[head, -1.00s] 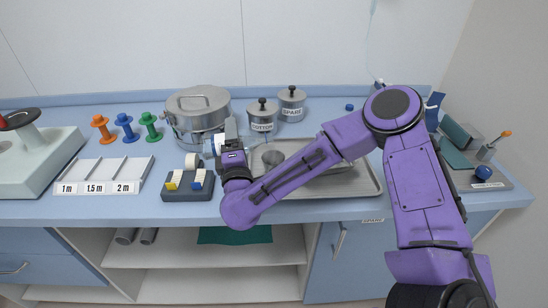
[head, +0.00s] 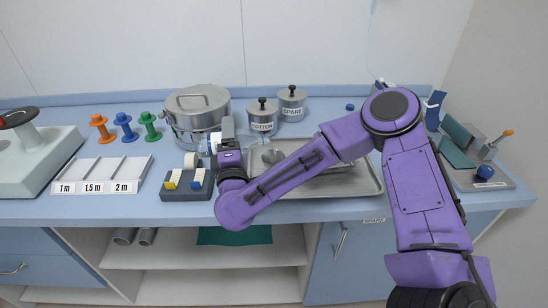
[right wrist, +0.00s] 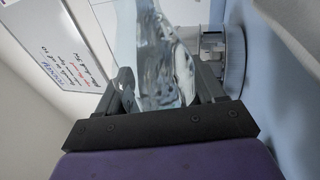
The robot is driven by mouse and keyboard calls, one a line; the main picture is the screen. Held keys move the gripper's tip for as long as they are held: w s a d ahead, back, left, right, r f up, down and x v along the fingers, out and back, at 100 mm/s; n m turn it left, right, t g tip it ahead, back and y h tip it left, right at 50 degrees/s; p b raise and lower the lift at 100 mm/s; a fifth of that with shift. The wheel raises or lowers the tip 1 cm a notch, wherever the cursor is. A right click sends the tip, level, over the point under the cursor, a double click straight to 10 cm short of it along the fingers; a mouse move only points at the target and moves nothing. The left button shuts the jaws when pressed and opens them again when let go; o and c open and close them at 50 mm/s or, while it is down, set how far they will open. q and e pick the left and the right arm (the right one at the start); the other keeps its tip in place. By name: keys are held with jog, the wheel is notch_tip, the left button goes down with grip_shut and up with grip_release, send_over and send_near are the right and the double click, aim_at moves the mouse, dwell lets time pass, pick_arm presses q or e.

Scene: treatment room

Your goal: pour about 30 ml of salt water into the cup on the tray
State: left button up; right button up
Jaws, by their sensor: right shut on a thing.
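My right gripper (head: 226,132) is shut on a clear bottle, beside the left end of the steel tray (head: 374,184). In the right wrist view the clear bottle (right wrist: 160,60) lies between the two fingers, with liquid showing inside. In the head view most of the bottle is hidden by the gripper; a white and blue part (head: 209,144) shows to its left. I cannot tell whether any liquid is flowing. My left gripper is out of view.
A large steel pot (head: 198,105) stands behind the gripper, with the COTTON jar (head: 262,117) and SPARE jar (head: 292,105) to its right. My forearm crosses over the tray.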

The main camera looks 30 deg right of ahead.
jog(key=shift+w+a, duration=0.35)
jog(key=shift+a, duration=0.2)
dwell(0.5)
jog(key=r+n+p, duration=0.1)
jog(key=p, duration=0.1)
jog(key=n+y+p, duration=0.1)
jog(key=p, duration=0.2)
jog(key=shift+w+a+r+n+t+p, duration=0.1)
jog(key=shift+a+r+n+t+p, duration=0.1)
jog(key=shift+r+n+t+p, duration=0.15)
jog(key=shift+d+f+n, duration=0.15)
jog(key=shift+f+n, duration=0.3)
jog(key=shift+f, duration=0.25)
jog(key=shift+s+f, duration=0.2)
jog(key=shift+f, duration=0.05)
jog(key=shift+d+n+y, duration=0.15)
jog(key=shift+n+y, duration=0.15)
jog(key=shift+d+r+n, duration=0.15)
jog(key=shift+n, duration=0.35)
